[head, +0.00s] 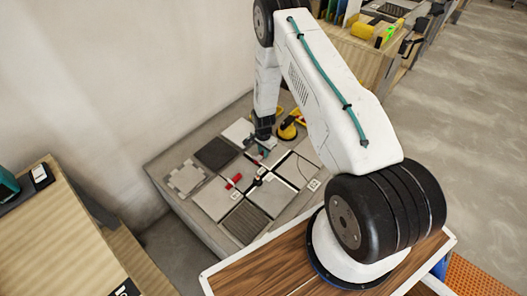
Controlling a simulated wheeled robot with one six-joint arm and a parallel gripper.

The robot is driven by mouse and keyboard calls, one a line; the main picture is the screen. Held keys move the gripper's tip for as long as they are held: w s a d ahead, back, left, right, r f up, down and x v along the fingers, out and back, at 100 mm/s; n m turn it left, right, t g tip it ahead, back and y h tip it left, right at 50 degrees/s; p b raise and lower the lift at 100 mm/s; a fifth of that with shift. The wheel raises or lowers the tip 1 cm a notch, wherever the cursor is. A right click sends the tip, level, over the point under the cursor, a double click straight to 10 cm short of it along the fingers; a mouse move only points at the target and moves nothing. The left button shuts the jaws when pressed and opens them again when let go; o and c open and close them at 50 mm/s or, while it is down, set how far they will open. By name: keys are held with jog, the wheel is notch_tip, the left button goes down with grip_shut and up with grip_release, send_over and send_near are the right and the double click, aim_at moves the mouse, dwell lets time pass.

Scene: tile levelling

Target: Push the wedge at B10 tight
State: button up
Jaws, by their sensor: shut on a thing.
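Several square tiles in light grey and dark grey lie on a low grey slab (160,165) beside the wall. A red wedge-like piece (235,180) lies at a joint between the tiles, left of my gripper. My gripper (264,149) points down over the tiles, low and close to them. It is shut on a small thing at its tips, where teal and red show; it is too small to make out. I cannot read any B10 label, so I cannot tell which wedge is at B10. A dark piece (260,179) stands at a joint in front of my gripper.
A yellow and black tool (288,129) sits at the slab's back right, close to my gripper. White label cards (236,195) lie on the tiles. Wooden benches stand at the left (60,240) and back right (355,50). Open floor (460,140) lies to the right.

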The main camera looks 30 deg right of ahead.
jog(key=shift+s+a, duration=0.25)
jog(key=shift+a, duration=0.6)
dwell(0.4)
dwell(0.5)
jog(key=o, duration=0.9)
jog(key=shift+o, duration=0.2)
jog(key=shift+r, duration=0.1)
notch_tip(320, 180, up, 8)
jog(key=shift+f, duration=0.2)
